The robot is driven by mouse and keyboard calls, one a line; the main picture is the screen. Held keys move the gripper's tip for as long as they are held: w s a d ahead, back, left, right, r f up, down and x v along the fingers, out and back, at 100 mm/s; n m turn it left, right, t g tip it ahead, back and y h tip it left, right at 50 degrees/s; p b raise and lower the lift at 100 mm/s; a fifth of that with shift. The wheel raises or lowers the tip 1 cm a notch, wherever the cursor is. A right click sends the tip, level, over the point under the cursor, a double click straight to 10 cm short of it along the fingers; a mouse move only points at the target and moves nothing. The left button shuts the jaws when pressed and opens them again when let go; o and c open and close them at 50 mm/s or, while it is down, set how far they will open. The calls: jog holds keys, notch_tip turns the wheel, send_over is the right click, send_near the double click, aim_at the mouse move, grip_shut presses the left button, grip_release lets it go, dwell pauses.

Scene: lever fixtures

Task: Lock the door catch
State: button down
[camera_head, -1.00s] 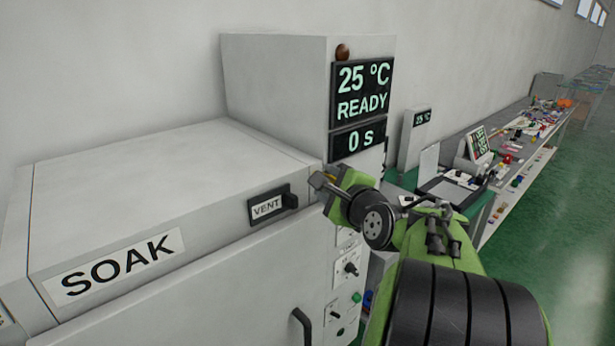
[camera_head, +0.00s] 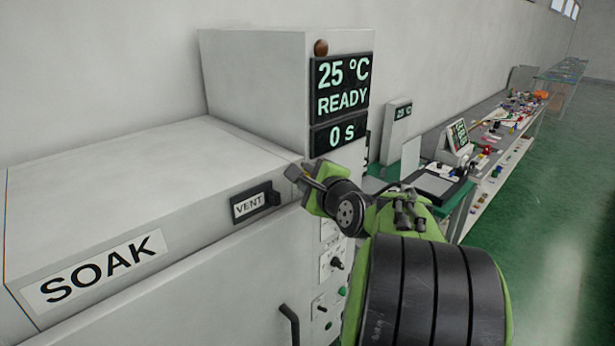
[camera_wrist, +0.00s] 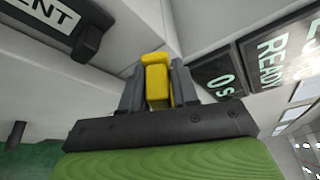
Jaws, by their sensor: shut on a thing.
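A yellow catch lever (camera_wrist: 157,80) stands between the two grey fingers of my gripper in the wrist view. My gripper (camera_head: 297,173) is shut on it, at the upper right corner of the white SOAK cabinet (camera_head: 120,175), right of the VENT lever. In the head view the fingers and wrist hide the yellow lever. The cabinet's front door (camera_head: 200,290) looks closed against the body, though its right edge is partly hidden by my arm.
A black VENT lever (camera_head: 272,194) sits just left of my gripper, and also shows in the wrist view (camera_wrist: 90,42). A black door handle (camera_head: 290,325) is below. The display tower (camera_head: 260,85) rises close behind. A cluttered bench (camera_head: 490,150) stands to the right.

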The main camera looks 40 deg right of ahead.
jog(key=shift+f, duration=0.15)
notch_tip(320, 180, down, 6)
jog(key=a+n+t+h+b, duration=0.1)
jog(key=n+b, duration=0.5)
jog(key=b, duration=1.1)
jog(key=shift+n+t+h, duration=0.3)
jog(key=shift+t+h, duration=0.1)
jog(key=shift+t, duration=0.3)
jog(key=shift+f, duration=0.1)
jog(key=c, duration=1)
grip_release()
jog(key=shift+c, duration=0.2)
